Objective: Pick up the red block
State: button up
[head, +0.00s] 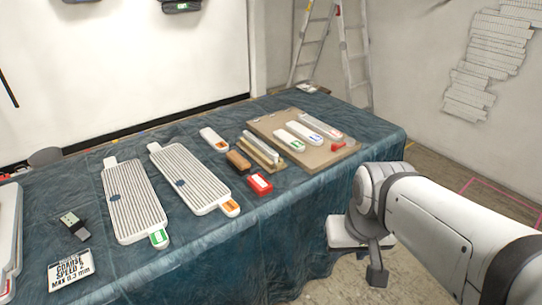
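The red block (259,185) lies on the blue cloth of the table (300,215), near the middle of the head view. It has a pale top face and red sides. My gripper (365,258) is at the end of my white arm, at lower right, beyond the table's right front side. It is well apart from the red block. Its fingers are small and partly hidden by my arm, so I cannot tell if they are open or shut. I see nothing in it.
A brown block (238,160) lies just behind the red block. Two ribbed white boards (135,200) lie to the left. A brown clipboard (310,158) with white tools and a small red piece (338,146) lies behind right. A label card (71,269) is at front left. The cloth before the red block is clear.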

aim_at(260, 185)
jog(key=u, duration=0.15)
jog(key=i, duration=0.85)
jog(key=z, duration=0.05)
